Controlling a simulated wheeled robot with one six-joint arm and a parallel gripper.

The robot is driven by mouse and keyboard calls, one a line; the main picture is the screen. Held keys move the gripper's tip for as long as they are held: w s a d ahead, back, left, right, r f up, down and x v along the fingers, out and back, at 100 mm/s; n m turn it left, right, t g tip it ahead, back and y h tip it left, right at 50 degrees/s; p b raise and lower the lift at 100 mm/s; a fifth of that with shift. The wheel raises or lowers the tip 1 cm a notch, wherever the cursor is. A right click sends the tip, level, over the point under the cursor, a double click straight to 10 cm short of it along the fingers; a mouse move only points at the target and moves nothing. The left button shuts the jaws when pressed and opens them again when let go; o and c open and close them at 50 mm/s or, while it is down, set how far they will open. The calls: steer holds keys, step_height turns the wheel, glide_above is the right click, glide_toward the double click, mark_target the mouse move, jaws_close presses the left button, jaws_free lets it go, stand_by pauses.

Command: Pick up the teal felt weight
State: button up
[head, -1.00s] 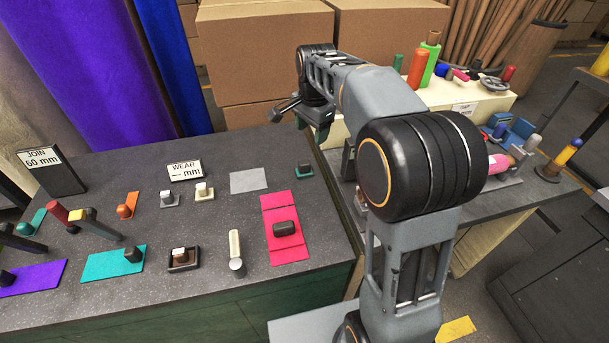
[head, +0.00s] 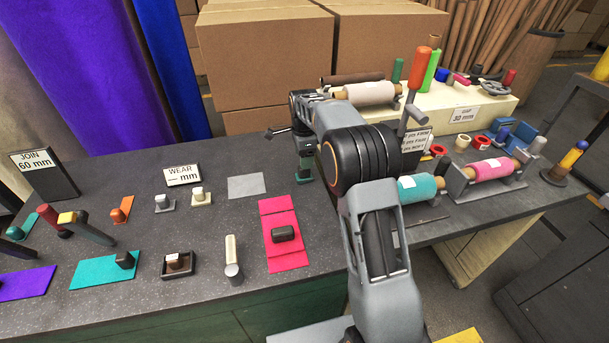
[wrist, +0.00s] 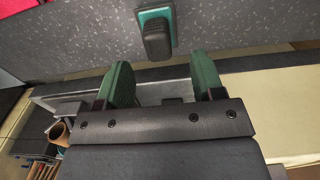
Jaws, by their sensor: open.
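A small dark block on a teal felt base (head: 304,176) stands near the right edge of the dark counter, right of the pink felt. In the wrist view the dark block (wrist: 155,42) and its teal base (wrist: 157,17) are at top centre. My gripper (wrist: 162,76) is open and empty, its two green fingers apart. The block lies beyond the fingertips, sideways roughly in line with the gap. In the head view my gripper (head: 303,150) is close to the block and partly overlaps it. Another dark block (head: 125,260) sits on a larger teal felt sheet (head: 95,272) at left.
Pink felt with a dark weight (head: 284,234) lies left of the block. A grey felt square (head: 246,185) and a WEAR sign (head: 183,174) are farther left.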

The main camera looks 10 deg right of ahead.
mark_target(304, 173)
steer(key=shift+s+f, duration=0.1)
steer(key=shift+f, duration=2.8)
steer(key=shift+c, duration=0.3)
jaws_close()
